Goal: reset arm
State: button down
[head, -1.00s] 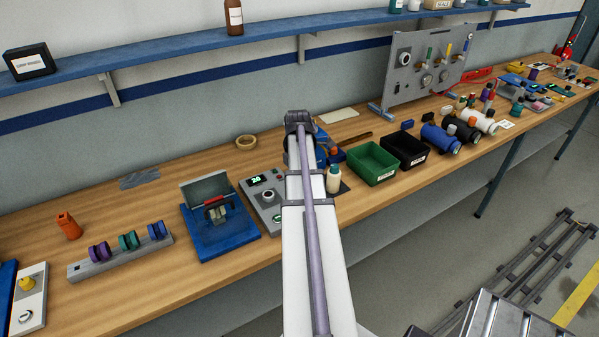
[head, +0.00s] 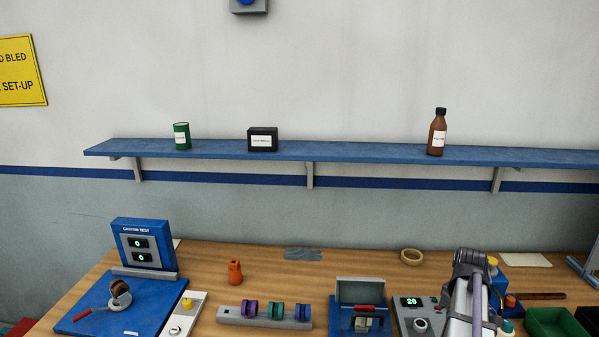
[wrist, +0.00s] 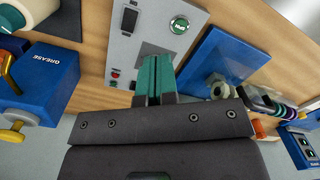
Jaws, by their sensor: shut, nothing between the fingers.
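In the wrist view, my gripper (wrist: 154,78) shows its two teal fingers pressed together, with nothing between them. It hangs over the bench front, near a grey control panel (wrist: 130,45) and a blue fixture (wrist: 213,62). In the head view my arm (head: 467,300) rises at the lower right, in front of the panel with the lit "20" display (head: 411,302). My fingertips are not visible in the head view.
A blue fixture with a raised cover (head: 360,290) and a rack of coloured rollers (head: 265,315) stand left of my arm. A blue grease box (wrist: 45,78) is close at the left in the wrist view. A green bin (head: 555,322) is at the right. A blue shelf (head: 350,151) spans the wall.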

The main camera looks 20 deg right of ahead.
jog(key=w+a+f+m+b, duration=0.1)
jog(key=a+f+b, duration=0.1)
jog(key=a, duration=1.8)
jog(key=w+a+f+m+b, duration=0.1)
jog(key=w+a+f+b, duration=0.1)
jog(key=a, duration=1.7)
jog(key=shift+w+a+f+t+b, duration=0.25)
jog(key=shift+a+f+t+b, duration=0.1)
jog(key=shift+f, duration=0.35)
jog(key=c, duration=1.8)
grip_release()
jog(key=shift+c, duration=0.2)
